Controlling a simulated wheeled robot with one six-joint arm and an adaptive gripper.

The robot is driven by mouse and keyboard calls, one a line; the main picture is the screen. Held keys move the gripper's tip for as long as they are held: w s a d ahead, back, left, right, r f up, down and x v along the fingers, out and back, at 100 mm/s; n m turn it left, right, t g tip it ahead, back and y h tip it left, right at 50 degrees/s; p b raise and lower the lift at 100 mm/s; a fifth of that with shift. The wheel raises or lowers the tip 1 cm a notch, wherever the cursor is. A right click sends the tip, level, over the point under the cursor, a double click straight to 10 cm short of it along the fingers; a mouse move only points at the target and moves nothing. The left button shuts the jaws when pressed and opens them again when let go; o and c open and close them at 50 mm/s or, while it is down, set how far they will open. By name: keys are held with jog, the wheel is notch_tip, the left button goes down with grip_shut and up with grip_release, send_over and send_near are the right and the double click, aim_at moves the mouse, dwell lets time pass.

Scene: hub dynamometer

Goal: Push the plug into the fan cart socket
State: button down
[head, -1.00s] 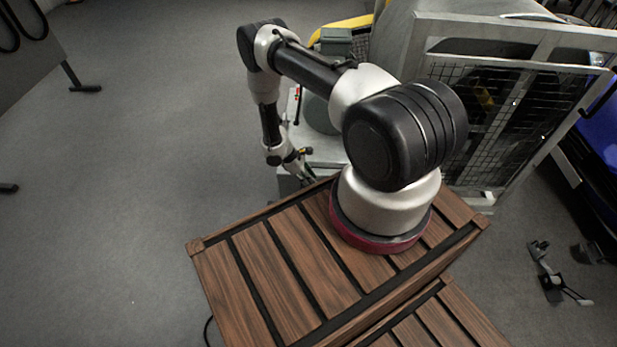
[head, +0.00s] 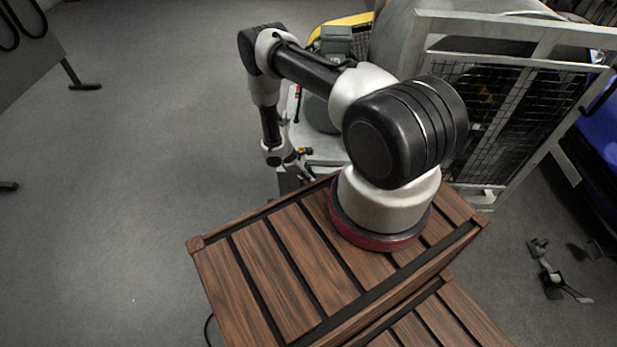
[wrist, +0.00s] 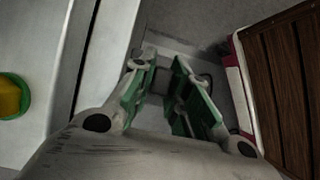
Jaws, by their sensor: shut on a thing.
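My gripper (head: 306,174) is low at the side of the fan cart (head: 490,68), beside its grey base. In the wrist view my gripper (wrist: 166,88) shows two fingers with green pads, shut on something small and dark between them. I take this to be the plug, but its shape is hard to make out. The fan cart has a metal frame and a mesh guard. I cannot make out the socket in either view.
A round yellow part in a green ring (wrist: 10,97) sits on a pale surface at the left of the wrist view. A blue object (head: 598,150) stands right of the cart. Grey floor (head: 130,200) is open on the left.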

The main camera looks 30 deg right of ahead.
jog(key=c, duration=1.3)
grip_release()
jog(key=v, duration=1.2)
